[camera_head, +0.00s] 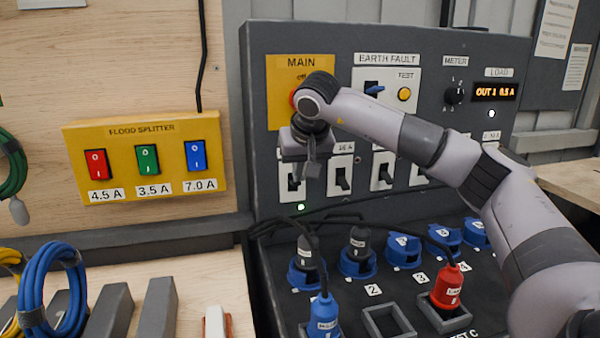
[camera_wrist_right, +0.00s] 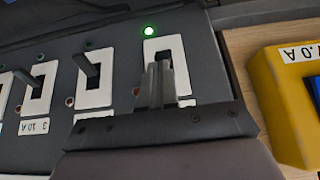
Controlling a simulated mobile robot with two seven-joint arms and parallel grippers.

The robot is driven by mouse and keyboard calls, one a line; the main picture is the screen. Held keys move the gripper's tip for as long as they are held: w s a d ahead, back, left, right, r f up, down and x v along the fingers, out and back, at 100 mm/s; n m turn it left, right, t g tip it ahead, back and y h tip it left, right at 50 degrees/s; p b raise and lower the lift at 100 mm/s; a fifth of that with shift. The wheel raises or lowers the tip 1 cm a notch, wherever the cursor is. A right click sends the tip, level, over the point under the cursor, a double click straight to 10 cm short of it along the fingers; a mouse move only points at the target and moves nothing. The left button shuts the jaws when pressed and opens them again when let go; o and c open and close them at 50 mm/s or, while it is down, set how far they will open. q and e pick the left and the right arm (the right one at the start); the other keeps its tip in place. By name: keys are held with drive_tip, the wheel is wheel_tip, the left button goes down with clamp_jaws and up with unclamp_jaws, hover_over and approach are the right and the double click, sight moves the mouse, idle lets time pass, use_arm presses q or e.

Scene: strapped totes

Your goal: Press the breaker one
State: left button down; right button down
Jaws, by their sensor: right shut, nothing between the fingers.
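Breaker one (camera_head: 291,192) is the leftmost white-plated switch in the row on the grey panel. In the wrist view its plate (camera_wrist_right: 180,63) shows around my fingers, which hide most or all of its lever. A green lamp (camera_head: 301,207) glows below it in the head view; the lamp also shows in the wrist view (camera_wrist_right: 149,31). My right gripper (camera_head: 305,168) is shut and empty, its fingertips (camera_wrist_right: 160,78) right over the breaker's plate. I cannot tell whether they touch the lever. My left gripper is out of view.
Breaker two (camera_head: 341,176) and breaker three (camera_head: 383,171) stand to the right. The yellow flood splitter (camera_head: 140,157) is at the left. Below the row, the sloped deck holds blue sockets (camera_head: 403,252), black plugs and a red plug (camera_head: 448,288), with black cables between.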

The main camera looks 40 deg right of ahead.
drive_tip(key=shift+s+a+f+t+h+b, duration=0.1)
drive_tip(key=shift+s+f+t+h+b, duration=0.15)
drive_tip(key=shift+f+t+b, duration=0.5)
drive_tip(key=shift+s+a+f+t+h+b, duration=0.15)
drive_tip(key=shift+f+t+h+b, duration=0.15)
drive_tip(key=shift+b, duration=0.8)
drive_tip(key=shift+s+t+h+b, duration=0.15)
drive_tip(key=shift+t+h+b, duration=0.1)
drive_tip(key=shift+t+b, duration=0.1)
drive_tip(key=shift+r, duration=0.1)
drive_tip(key=shift+r+p, duration=0.75)
drive_tip(key=shift+p, duration=0.1)
drive_tip(key=shift+a, duration=0.1)
